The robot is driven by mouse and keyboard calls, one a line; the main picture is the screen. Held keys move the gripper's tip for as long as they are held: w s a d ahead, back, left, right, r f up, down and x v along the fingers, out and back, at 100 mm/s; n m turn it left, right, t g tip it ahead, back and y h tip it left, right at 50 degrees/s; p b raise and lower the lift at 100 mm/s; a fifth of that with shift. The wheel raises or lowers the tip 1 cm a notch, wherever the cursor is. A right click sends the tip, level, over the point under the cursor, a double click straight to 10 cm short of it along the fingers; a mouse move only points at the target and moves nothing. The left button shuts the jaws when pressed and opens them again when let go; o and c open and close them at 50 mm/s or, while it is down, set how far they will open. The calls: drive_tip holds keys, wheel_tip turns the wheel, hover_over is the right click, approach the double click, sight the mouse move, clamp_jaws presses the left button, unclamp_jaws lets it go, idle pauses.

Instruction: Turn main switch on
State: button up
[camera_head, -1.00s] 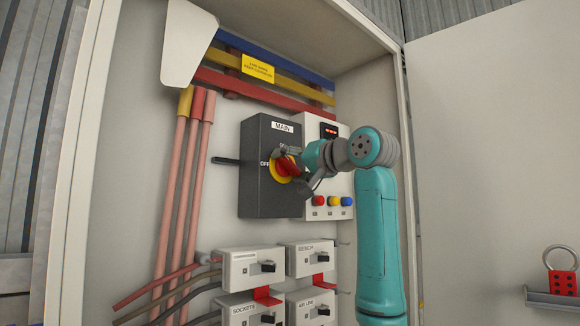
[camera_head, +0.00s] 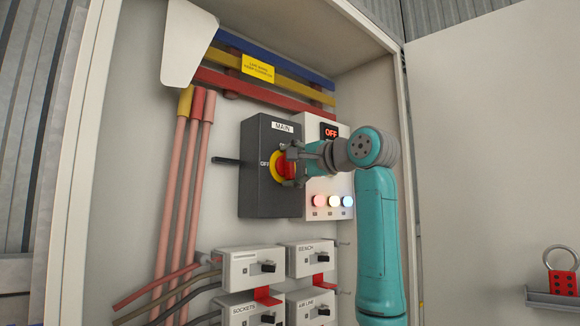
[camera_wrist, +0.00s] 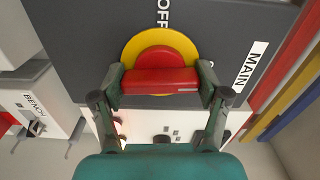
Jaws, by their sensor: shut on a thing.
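The main switch is a dark grey box (camera_head: 255,195) labelled MAIN, with a red handle (camera_head: 284,168) on a yellow disc (camera_head: 274,164). My gripper (camera_head: 291,165) is at the handle, partly covering it. In the wrist view my gripper (camera_wrist: 160,82) has one finger at each end of the red handle (camera_wrist: 160,80), shut on it. The handle stands about upright on the box, its small white mark at the end towards the MAIN label (camera_wrist: 246,67). The OFF label (camera_wrist: 162,14) lies beside the disc.
Right of the switch, a white panel has a red display (camera_head: 331,132) reading OFF and several lit lamps (camera_head: 333,201). Small breakers (camera_head: 250,268) sit below. Coloured busbars (camera_head: 265,92) run above.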

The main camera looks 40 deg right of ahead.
drive_tip(key=shift+m, duration=0.6)
drive_tip(key=o, duration=1.2)
drive_tip(key=shift+c, duration=0.2)
drive_tip(key=s, duration=1.2)
drive_tip(key=shift+d, duration=0.25)
drive_tip(key=shift+s, duration=0.1)
